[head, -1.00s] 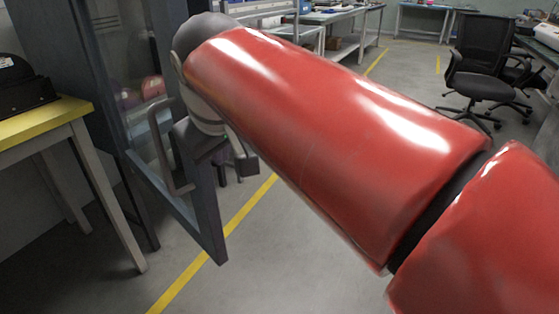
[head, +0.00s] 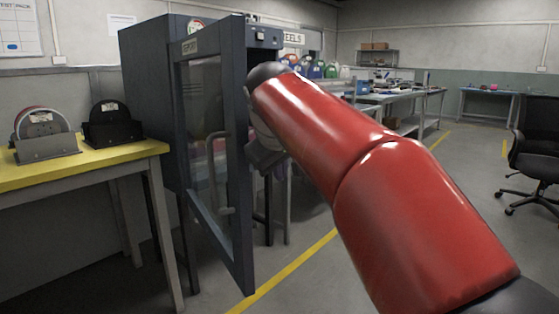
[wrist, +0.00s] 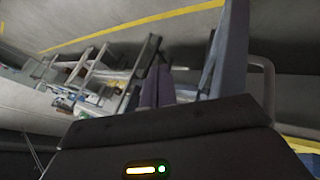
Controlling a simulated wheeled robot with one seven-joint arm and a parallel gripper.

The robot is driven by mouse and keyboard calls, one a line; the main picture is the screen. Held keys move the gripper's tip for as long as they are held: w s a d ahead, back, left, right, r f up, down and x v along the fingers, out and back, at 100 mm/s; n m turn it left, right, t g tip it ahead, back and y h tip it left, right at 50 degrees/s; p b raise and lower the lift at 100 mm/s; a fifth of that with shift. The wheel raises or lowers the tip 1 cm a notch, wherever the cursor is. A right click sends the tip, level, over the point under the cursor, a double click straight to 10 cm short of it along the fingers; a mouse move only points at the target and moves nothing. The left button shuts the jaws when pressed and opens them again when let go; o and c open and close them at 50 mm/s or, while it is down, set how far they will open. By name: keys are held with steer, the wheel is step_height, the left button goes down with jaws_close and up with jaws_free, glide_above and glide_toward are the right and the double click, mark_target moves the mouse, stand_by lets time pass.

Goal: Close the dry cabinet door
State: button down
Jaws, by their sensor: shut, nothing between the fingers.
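The dry cabinet (head: 153,100) is dark grey and stands left of centre in the head view. Its framed glass door (head: 239,200) stands open, swung out toward me. A bar handle (head: 221,175) is on the door's glass face; door edge (wrist: 228,50) and handle (wrist: 268,90) also show at right in the wrist view. My gripper (head: 264,158) is at the far end of my red arm, just right of the door's free edge, on the side away from the handle. It is shut and empty. Its fingertips are hard to make out, and I cannot tell whether it touches the door.
A yellow-topped table (head: 80,168) with reel holders (head: 112,125) stands left of the cabinet. Shelving and workbenches (head: 385,98) are behind. An office chair (head: 535,150) is at right. Floor with a yellow line (head: 290,270) is open in front.

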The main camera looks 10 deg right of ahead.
steer(key=shift+w+d+f, duration=0.3)
steer(key=shift+w+d, duration=0.45)
steer(key=shift+d, duration=0.2)
steer(key=shift+w+d+f, duration=0.25)
steer(key=shift+w+d, duration=0.5)
steer(key=shift+d, duration=0.15)
steer(key=shift+w+d, duration=0.1)
steer(key=shift+d, duration=0.1)
stand_by(0.5)
